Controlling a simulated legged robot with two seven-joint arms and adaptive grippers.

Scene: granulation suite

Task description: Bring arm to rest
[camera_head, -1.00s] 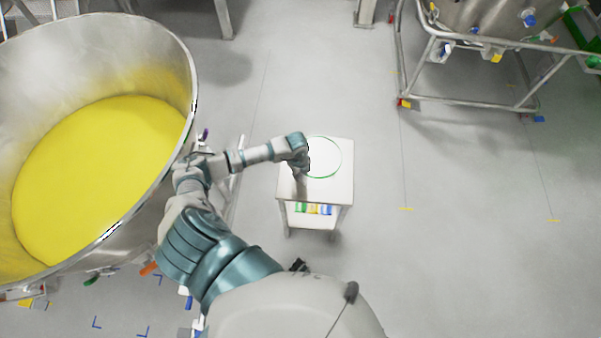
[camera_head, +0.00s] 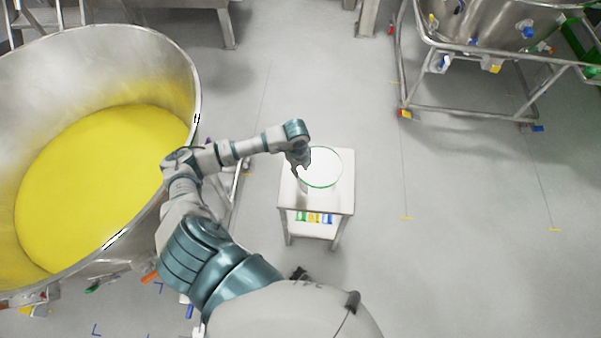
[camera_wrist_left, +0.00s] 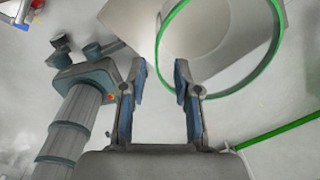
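My left gripper (camera_head: 299,172) is over the left part of a small white table (camera_head: 318,207), fingers pointing down. A round green-rimmed container (camera_head: 337,177) is on the table, just right of the gripper. Its green rim (camera_wrist_left: 271,60) shows beyond the fingers in the left wrist view. Whether the fingers touch it cannot be told. My right gripper is not in view.
A large steel vessel (camera_head: 185,65) of yellow material (camera_head: 95,180) stands left, close to my left arm. Small coloured items (camera_head: 314,218) sit beneath the tabletop. A steel vessel on a railed frame (camera_head: 450,105) stands at upper right. Floor right of the table is clear.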

